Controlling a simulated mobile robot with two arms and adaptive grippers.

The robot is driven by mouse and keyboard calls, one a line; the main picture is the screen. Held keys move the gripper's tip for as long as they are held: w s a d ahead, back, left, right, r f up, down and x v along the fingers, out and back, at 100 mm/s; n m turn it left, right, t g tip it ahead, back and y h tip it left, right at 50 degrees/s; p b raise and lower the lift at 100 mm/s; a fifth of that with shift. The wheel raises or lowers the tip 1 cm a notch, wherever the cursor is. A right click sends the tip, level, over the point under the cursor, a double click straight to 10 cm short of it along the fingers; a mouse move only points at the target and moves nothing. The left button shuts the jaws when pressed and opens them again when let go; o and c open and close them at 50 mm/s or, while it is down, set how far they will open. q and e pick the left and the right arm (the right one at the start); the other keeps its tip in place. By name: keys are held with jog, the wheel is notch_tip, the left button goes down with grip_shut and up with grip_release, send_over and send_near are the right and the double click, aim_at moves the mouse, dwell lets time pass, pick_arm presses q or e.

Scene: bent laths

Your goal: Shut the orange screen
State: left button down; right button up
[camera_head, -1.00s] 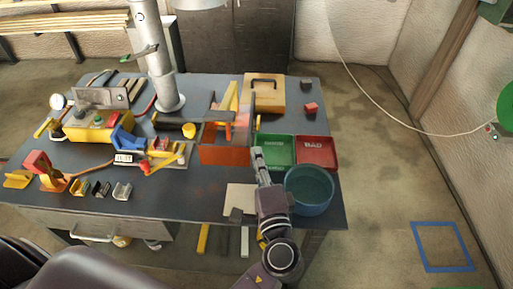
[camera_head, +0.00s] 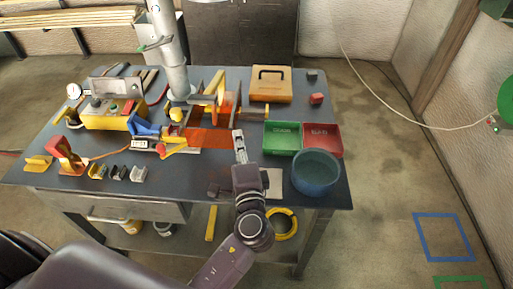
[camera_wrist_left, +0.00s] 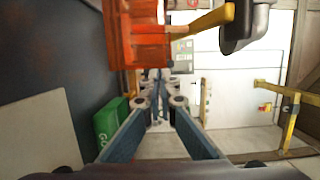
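The orange see-through screen (camera_head: 208,138) is at the middle of the bench in the head view, beside a machine with yellow parts. How far it is open I cannot tell. My left gripper (camera_head: 238,134) is just right of the screen's near end, its fingers together and pointing away from the head camera. In the left wrist view the orange screen (camera_wrist_left: 140,40) fills the upper middle, just beyond the gripper (camera_wrist_left: 158,76). The fingers look shut with nothing between them. Contact with the screen cannot be made out. My right gripper is not in view.
A green tray (camera_head: 283,151), a red tray (camera_head: 336,150) and a blue round bin (camera_head: 316,190) stand right of the gripper. A wooden box (camera_head: 271,97) stands behind. A grey column (camera_head: 170,60) rises at the back. Small clamps and blocks lie at the left front.

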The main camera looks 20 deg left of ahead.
aim_at(186, 130)
pick_arm(q)
jog(key=a, duration=0.1)
jog(key=s+a, duration=0.1)
jog(key=a, duration=0.1)
jog(key=s+a, duration=0.1)
jog(key=a, duration=0.1)
jog(key=shift+a+r, duration=0.15)
jog(key=shift+a, duration=0.05)
jog(key=a, duration=0.2)
jog(key=s+a, duration=0.1)
jog(key=a, duration=0.4)
jog(key=shift+s+a, duration=0.2)
jog(key=shift+s, duration=0.2)
jog(key=shift+s+a, duration=0.1)
jog(key=shift+a, duration=0.25)
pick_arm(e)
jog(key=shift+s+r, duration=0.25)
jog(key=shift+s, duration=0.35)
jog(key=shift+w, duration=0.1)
